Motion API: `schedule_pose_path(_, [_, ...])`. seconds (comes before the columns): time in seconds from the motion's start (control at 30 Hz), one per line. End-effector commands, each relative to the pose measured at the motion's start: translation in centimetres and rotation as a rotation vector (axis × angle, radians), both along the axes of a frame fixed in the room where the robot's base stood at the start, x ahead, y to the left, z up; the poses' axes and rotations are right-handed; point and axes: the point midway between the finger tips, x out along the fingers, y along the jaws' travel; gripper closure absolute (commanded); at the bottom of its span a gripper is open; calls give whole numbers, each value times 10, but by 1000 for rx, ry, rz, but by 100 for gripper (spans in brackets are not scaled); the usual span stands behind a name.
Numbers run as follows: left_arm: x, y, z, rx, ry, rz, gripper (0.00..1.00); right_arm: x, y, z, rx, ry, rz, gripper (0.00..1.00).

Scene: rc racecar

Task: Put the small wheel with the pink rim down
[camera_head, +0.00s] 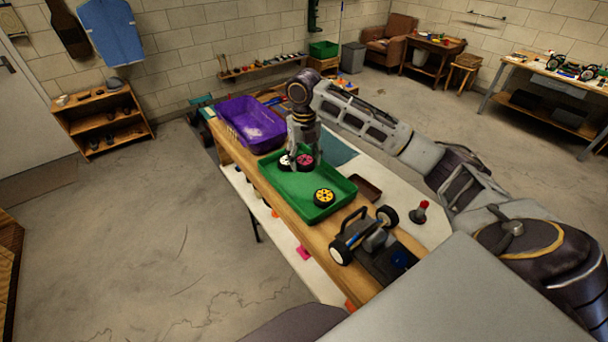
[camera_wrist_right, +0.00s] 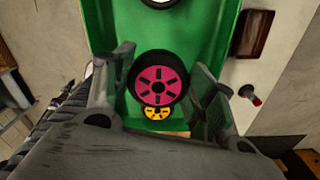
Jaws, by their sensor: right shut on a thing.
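The small wheel with the pink rim (camera_head: 306,161) is a black tyre around a bright pink hub. In the right wrist view the pink-rimmed wheel (camera_wrist_right: 158,80) faces the camera between the two fingers. My right gripper (camera_head: 301,157) points down over the green tray (camera_head: 336,206) and is shut on this wheel. I cannot tell whether the wheel touches the tray floor. A white-rimmed wheel (camera_head: 285,162) is just left of it, and a yellow-rimmed wheel (camera_head: 324,197) lies nearer in the tray. My left gripper is not in view.
A purple bin (camera_head: 251,125) stands behind the tray on the wooden bench. A car chassis with wheels (camera_head: 364,232) stands at the bench's near end. A small brown tray (camera_head: 363,188) and a red-topped object (camera_head: 421,210) are to the right. The green tray has bare floor around the yellow-rimmed wheel.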

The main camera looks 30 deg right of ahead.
Motion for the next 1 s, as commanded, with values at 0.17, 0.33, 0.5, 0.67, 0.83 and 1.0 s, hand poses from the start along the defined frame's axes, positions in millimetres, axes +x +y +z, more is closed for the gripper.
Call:
schedule_pose_path(0.17, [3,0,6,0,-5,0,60,-1,0,-22,0,2,0,66])
schedule_pose_path(0.33, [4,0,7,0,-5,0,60,0,0,-31,1,0,0,66])
schedule_pose_path(0.5, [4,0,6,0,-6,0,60,0,0,-31,1,0,0,66])
schedule_pose_path(0.67, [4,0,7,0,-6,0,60,0,0,-33,1,0,0,66])
schedule_pose_path(0.83, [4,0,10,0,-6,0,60,-1,0,-46,1,3,-1,66])
schedule_pose_path(1.0, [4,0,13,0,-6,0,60,-1,0,-63,1,3,-1,66])
